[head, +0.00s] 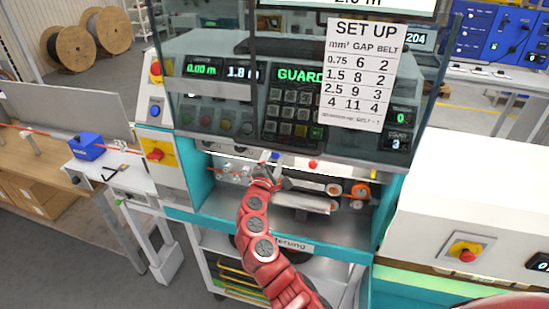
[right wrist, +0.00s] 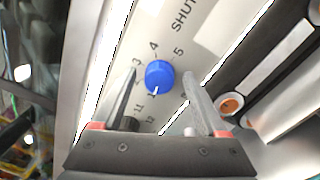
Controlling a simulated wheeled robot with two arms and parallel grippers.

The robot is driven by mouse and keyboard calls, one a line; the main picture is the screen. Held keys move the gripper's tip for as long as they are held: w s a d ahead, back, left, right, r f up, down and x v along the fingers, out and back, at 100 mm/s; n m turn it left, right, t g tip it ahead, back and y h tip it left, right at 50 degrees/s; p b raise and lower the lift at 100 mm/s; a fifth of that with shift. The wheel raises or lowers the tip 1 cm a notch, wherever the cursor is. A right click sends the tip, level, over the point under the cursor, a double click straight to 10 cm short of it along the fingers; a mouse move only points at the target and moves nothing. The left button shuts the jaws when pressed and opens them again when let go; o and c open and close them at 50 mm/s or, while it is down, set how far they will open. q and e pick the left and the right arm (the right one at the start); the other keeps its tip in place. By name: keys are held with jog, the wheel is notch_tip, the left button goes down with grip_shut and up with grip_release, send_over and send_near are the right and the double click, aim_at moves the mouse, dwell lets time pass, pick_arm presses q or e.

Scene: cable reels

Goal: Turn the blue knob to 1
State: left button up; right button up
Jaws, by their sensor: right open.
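The blue knob (right wrist: 158,74) sits on a pale panel in the right wrist view. Its white mark points down and slightly left, close to a partly hidden figure that looks like 1. My right gripper (right wrist: 161,73) is open, one finger on each side of the knob. I cannot tell whether the fingers touch it. In the head view my red right arm reaches to the machine's lower opening, with the right gripper (head: 270,172) small there. My left gripper is not in view.
An orange-faced round part (right wrist: 230,104) is at the right. A clear guard (head: 215,110) and set-up sheet (head: 360,75) hang above the opening. A teal frame edge (head: 205,222) borders it.

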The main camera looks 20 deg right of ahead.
jog(key=b+v, duration=0.6)
jog(key=v, duration=1.1)
jog(key=shift+s+f, duration=0.1)
jog(key=shift+s, duration=0.05)
